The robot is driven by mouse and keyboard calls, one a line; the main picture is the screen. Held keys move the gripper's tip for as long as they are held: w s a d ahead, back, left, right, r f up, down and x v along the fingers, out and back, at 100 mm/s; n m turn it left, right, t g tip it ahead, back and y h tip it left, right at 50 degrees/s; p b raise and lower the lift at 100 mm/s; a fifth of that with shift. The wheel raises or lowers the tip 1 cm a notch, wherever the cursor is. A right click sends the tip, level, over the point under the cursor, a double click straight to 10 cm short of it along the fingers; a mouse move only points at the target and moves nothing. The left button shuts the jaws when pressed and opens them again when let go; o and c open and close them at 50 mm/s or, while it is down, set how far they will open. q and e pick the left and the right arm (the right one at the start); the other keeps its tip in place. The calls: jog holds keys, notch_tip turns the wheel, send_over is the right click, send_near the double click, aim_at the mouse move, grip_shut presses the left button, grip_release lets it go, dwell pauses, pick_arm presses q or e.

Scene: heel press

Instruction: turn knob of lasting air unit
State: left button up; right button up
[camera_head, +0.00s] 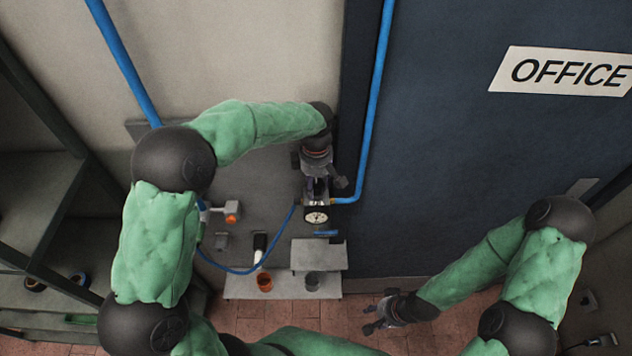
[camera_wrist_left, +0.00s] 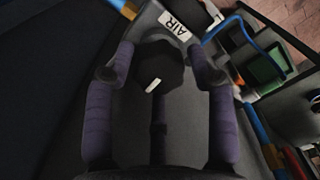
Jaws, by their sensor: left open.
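The air unit's dark knob (camera_wrist_left: 153,80) with a white pointer mark shows in the left wrist view, below a white AIR label (camera_wrist_left: 174,25). My left gripper (camera_wrist_left: 160,56) is open, with its purple-padded fingers on either side of the knob; I cannot tell if they touch it. In the head view my left gripper (camera_head: 320,186) points down onto the air unit, just above its round gauge (camera_head: 316,216), and hides the knob. My right gripper (camera_head: 374,317) is at the lower middle, away from the unit, with its fingers apart and empty.
Blue pipes (camera_head: 376,100) run along the wall to the unit. A blue hose (camera_head: 240,271) loops below an orange-and-grey fitting (camera_head: 232,211). The dark office door (camera_head: 470,150) is right.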

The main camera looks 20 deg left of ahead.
aim_at(316, 183)
pick_arm(q)
notch_tip(316, 183, up, 12)
dwell(0.6)
dwell(0.4)
